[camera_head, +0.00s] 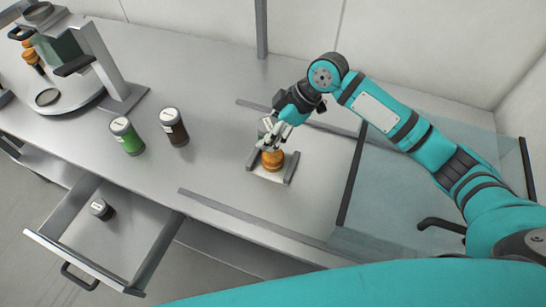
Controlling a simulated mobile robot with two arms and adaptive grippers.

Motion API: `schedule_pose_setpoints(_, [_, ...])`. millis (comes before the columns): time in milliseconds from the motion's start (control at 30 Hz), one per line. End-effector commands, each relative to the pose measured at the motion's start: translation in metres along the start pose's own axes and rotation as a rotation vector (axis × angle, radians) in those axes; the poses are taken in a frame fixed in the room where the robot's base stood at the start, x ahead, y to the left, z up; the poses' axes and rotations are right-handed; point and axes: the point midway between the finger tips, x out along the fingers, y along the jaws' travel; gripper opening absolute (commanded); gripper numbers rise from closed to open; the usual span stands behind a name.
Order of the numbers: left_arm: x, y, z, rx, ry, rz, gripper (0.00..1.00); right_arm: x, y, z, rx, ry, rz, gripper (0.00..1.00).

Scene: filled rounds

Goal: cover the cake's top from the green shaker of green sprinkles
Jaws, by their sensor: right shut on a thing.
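An orange round cake (273,161) with a stepped outline sits on a small pale base between two short grey bars, right of the counter's middle. My right gripper (269,144) is right at the top of the cake and appears shut on it. The fingers hide part of the cake's upper side, so the exact contact is hard to see. My left gripper is not in view.
A shaker with dark brown contents (176,132) stands right of the green one. An open drawer (146,225) below holds a small dark-capped jar (101,209). A machine (97,55) with orange rounds beside it stands at the far left. The counter between shakers and cake is clear.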

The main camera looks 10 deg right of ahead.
Motion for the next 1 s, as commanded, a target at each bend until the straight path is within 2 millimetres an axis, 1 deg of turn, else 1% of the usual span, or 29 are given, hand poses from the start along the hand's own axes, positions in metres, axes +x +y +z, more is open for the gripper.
schedule_pose_setpoints(133, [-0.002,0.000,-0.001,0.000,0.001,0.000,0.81,-0.002,0.001,0.003,0.002,0.000,0.001,0.16])
schedule_pose_setpoints(300, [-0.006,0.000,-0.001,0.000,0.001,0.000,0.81,-0.011,0.004,0.014,0.002,-0.001,0.001,0.15])
schedule_pose_setpoints(367, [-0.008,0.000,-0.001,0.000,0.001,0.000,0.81,-0.010,0.003,0.013,0.000,0.001,0.000,0.15])
schedule_pose_setpoints(500, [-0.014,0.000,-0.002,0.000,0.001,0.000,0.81,-0.004,0.001,0.001,-0.002,0.002,-0.002,0.15])
schedule_pose_setpoints(567, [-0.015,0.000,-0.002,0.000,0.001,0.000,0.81,-0.002,0.000,0.000,-0.001,0.001,-0.001,0.15])
schedule_pose_setpoints(800, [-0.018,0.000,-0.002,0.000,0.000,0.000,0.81,-0.011,0.004,0.015,0.002,-0.001,0.002,0.15])
schedule_pose_setpoints(1000, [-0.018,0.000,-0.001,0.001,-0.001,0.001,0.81,-0.010,0.004,0.015,0.000,0.001,0.001,0.15])
